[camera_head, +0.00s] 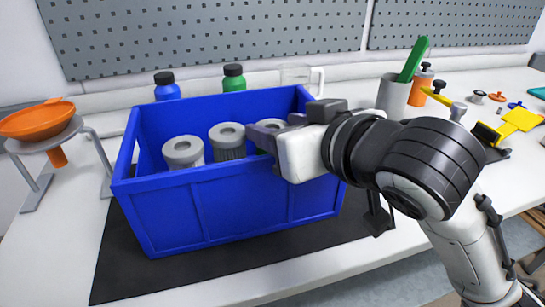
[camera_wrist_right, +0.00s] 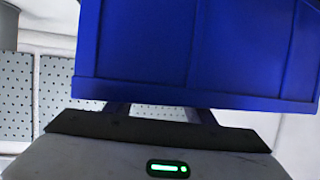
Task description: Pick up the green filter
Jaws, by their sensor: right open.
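Several grey cylindrical filters with pale ring tops stand in the blue crate, such as the left one (camera_head: 183,151) and the middle one (camera_head: 228,139). A third one (camera_head: 271,124) is partly hidden behind my right gripper (camera_head: 264,135). That gripper reaches in from the right over the crate's near right wall, open, with its dark fingers near this third filter. In the right wrist view the fingers (camera_wrist_right: 160,111) are apart, and the blue crate (camera_wrist_right: 190,50) fills the upper part. My left gripper is not in view.
The blue crate (camera_head: 240,203) stands on a black mat (camera_head: 130,262). Behind it are a blue bottle (camera_head: 167,90), a dark-capped green bottle (camera_head: 233,82) and a clear mug (camera_head: 300,76). An orange funnel (camera_head: 38,120) is at left. A grey cup (camera_head: 393,95) holds a green object (camera_head: 412,60).

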